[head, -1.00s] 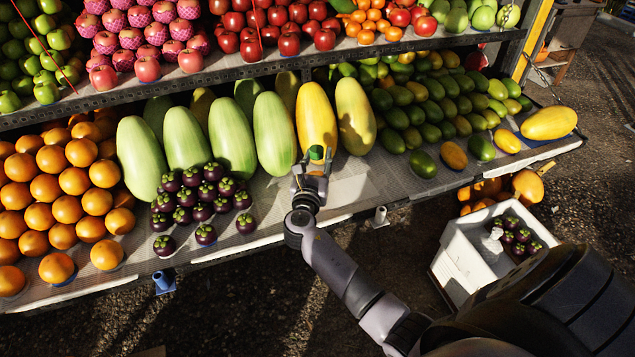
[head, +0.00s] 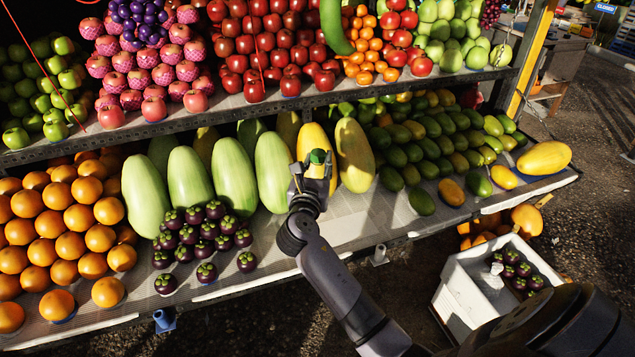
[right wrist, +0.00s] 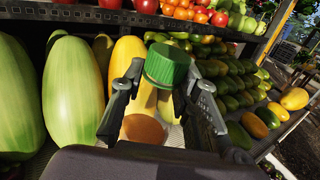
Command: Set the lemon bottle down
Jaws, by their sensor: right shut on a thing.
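The lemon bottle has a green cap (head: 317,157) and is between the fingers of my right gripper (head: 313,178), which is shut on it. In the head view the gripper covers most of the bottle's body. The right wrist view shows the green cap (right wrist: 167,66) up close between both fingers, upright or nearly so. The gripper is over the lower shelf (head: 352,222), in front of a yellow melon-like fruit (head: 355,157). I cannot tell whether the bottle's base touches the shelf. My left gripper is not in view.
Purple mangosteens (head: 206,272) and oranges (head: 57,303) lie to the left. Long pale green fruits (head: 233,172) stand behind. Green mangoes (head: 421,201) lie to the right. Bare shelf shows right of the gripper. A white box (head: 462,291) stands below the shelf's right part.

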